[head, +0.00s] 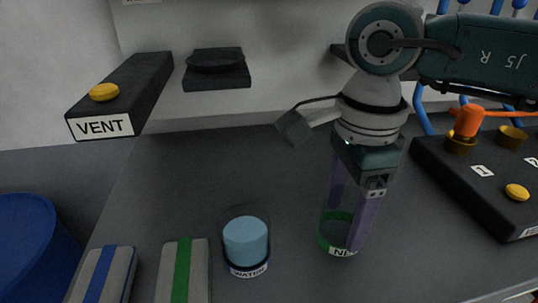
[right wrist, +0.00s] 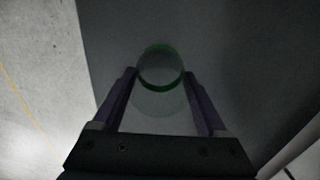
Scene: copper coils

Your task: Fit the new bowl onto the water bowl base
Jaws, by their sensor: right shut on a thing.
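In the right wrist view the bowl (right wrist: 160,87) shows between the two fingertips (right wrist: 160,72). I cannot tell whether it touches the table. The water bowl base (head: 248,269), dark-ringed and labelled WATER, stands to the left, with light blue content inside a clear vessel (head: 246,213) on it. My left gripper is not in view.
Two grey blocks, one blue-striped (head: 97,277) and one green-striped (head: 183,275), lie left of the water base. A blue round container (head: 35,250) stands at far left. A VENT box (head: 122,92) and a dark numbered panel (head: 480,190) flank the dark table (head: 200,190).

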